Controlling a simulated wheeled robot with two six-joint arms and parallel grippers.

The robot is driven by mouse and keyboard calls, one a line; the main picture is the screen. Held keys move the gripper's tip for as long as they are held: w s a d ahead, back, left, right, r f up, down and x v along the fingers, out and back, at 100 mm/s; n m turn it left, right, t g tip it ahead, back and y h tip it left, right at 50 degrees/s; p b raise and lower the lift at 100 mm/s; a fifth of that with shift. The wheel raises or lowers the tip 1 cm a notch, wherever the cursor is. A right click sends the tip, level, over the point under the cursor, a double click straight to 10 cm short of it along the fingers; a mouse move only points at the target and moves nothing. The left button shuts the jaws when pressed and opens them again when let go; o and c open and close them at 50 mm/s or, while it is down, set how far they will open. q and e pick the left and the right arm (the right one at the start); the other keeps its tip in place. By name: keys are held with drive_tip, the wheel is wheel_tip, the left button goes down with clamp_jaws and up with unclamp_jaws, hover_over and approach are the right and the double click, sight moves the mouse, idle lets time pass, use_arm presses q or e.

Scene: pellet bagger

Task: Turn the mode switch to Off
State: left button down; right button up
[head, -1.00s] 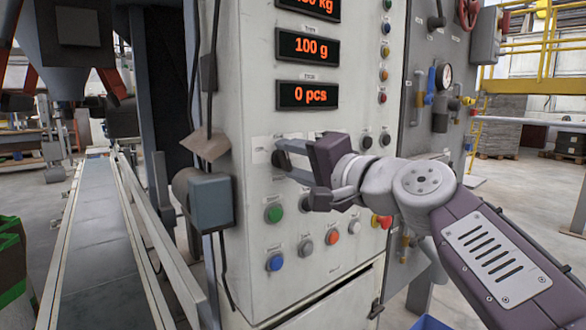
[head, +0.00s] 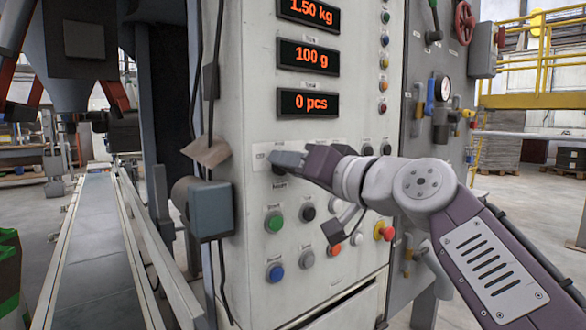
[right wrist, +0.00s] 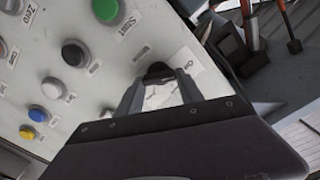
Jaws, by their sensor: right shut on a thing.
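The mode switch shows as a small dark knob (right wrist: 158,70) on a white label plate of the control panel in the right wrist view. Its plate (head: 262,155) shows in the head view, where the fingers cover most of the knob. My right gripper (head: 282,163) is at the panel with its fingers shut on the knob; in the right wrist view its fingers (right wrist: 157,88) stand on either side of it. The lettering on the plate is too small and tilted to read surely. My left gripper is in neither view now.
Below the switch are a green button (head: 274,221), a blue button (head: 275,272) and a red-orange knob (head: 383,231). Displays (head: 308,101) are above. A grey box (head: 203,208) juts out left of the panel, beside a conveyor (head: 92,250).

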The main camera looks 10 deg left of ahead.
drive_tip(key=shift+f, duration=0.15)
idle(0.3)
drive_tip(key=o, duration=1.4)
drive_tip(key=b+v, duration=0.2)
drive_tip(key=v, duration=0.7)
